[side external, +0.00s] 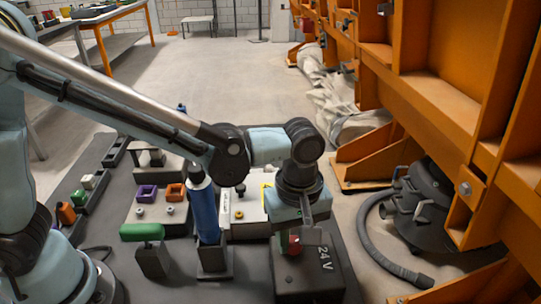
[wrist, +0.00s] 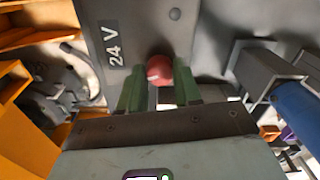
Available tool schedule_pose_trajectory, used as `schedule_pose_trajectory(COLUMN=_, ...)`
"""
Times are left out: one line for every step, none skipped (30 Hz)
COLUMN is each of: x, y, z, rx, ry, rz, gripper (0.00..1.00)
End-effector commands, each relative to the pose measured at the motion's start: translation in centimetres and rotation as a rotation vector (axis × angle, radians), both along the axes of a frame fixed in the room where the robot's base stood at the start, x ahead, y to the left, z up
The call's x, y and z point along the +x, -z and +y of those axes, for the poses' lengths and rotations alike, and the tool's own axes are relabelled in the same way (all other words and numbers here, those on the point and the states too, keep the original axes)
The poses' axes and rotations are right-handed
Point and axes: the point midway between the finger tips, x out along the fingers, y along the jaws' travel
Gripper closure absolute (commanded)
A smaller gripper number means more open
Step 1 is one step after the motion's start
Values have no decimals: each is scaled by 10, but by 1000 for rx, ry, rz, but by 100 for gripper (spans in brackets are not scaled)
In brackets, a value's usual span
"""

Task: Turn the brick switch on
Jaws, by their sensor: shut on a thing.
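The brick switch is a dark grey block (side external: 318,268) marked "24 V" at the lower middle of the side view. Its face also shows in the wrist view (wrist: 140,32), with a round stud on it. A red knob (wrist: 159,68) stands out from the block. My gripper (wrist: 158,84) has its green fingers on both sides of the knob and is shut on it. In the side view my gripper (side external: 290,243) is over the block, and only a little of the red knob shows. The lever below the knob is mostly hidden.
A blue cylinder (side external: 205,212) stands in a dark holder just left of the block. A green-handled piece (side external: 142,232) and plates with purple and orange blocks lie farther left. An orange frame (side external: 440,90) and a black vacuum with hose (side external: 425,205) are at the right.

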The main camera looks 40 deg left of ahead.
Motion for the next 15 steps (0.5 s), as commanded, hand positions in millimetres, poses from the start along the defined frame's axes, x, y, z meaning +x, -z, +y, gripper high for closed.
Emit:
schedule_pose_trajectory(x=0, y=0, z=0, rx=1, ry=40, rz=-1, gripper=97)
schedule_pose_trajectory(x=0, y=0, z=0, rx=1, ry=67, rz=-1, gripper=97)
schedule_pose_trajectory(x=0, y=0, z=0, rx=1, ry=104, rz=-1, gripper=97)
schedule_pose_trajectory(x=0, y=0, z=0, rx=1, ry=133, rz=-1, gripper=97)
schedule_pose_trajectory(x=0, y=0, z=0, rx=1, ry=162, rz=-1, gripper=97)
schedule_pose_trajectory(x=0, y=0, z=0, rx=1, ry=199, rz=-1, gripper=97)
schedule_pose_trajectory(x=0, y=0, z=0, rx=1, ry=228, rz=-1, gripper=97)
schedule_pose_trajectory(x=0, y=0, z=0, rx=1, ry=257, rz=-1, gripper=97)
schedule_pose_trajectory(x=0, y=0, z=0, rx=1, ry=294, rz=-1, gripper=97)
schedule_pose_trajectory(x=0, y=0, z=0, rx=1, ry=323, rz=-1, gripper=97)
schedule_pose_trajectory(x=0, y=0, z=0, rx=1, ry=352, rz=-1, gripper=97)
schedule_pose_trajectory(x=0, y=0, z=0, rx=1, ry=389, rz=-1, gripper=97)
schedule_pose_trajectory(x=0, y=0, z=0, rx=1, ry=417, rz=-1, gripper=97)
schedule_pose_trajectory(x=0, y=0, z=0, rx=1, ry=444, rz=-1, gripper=97)
schedule_pose_trajectory(x=0, y=0, z=0, rx=1, ry=480, rz=-1, gripper=97)
